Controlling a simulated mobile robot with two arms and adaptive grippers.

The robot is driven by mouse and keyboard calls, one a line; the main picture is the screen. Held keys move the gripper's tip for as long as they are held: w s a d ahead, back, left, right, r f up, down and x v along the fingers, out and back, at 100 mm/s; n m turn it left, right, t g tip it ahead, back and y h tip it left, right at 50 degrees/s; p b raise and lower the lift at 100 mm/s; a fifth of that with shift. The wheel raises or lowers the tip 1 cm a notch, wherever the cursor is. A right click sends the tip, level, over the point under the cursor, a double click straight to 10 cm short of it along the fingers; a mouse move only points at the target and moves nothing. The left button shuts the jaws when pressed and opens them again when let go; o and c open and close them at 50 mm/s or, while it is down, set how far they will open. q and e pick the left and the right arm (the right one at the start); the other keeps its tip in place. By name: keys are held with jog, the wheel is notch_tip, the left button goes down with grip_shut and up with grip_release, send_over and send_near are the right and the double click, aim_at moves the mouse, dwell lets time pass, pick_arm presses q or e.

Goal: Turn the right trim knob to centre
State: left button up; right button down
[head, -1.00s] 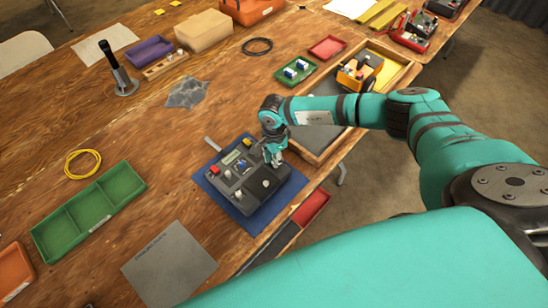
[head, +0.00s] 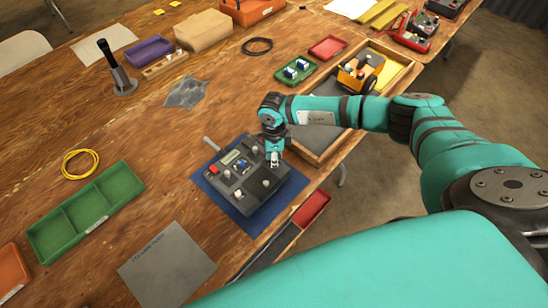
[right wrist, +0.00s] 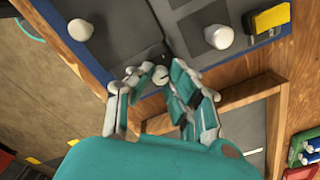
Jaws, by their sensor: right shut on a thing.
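A dark grey control box (head: 250,189) lies on a blue mat (head: 213,192) on the wooden bench. Its top carries pale round-topped controls, a blue switch (head: 241,163) and a red button (head: 214,169). My right gripper (head: 275,160) points down at the box's right part. In the right wrist view, its fingers (right wrist: 158,74) are shut on a small grey knob (right wrist: 160,75) with a dark line on its top. Fingers cover the knob's sides. In the head view the gripper hides it. I cannot tell how far the knob is turned. My left gripper is not in view.
Pale round-topped controls stand on either side of the gripper in the right wrist view (right wrist: 80,29) (right wrist: 218,37). A wooden tray (head: 322,157) lies close on the right. A red bin (head: 312,208) is by the bench edge.

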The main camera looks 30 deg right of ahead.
dwell(0.3)
jog(key=c, duration=1.2)
grip_release()
jog(key=shift+c, duration=0.2)
notch_tip(320, 180, up, 12)
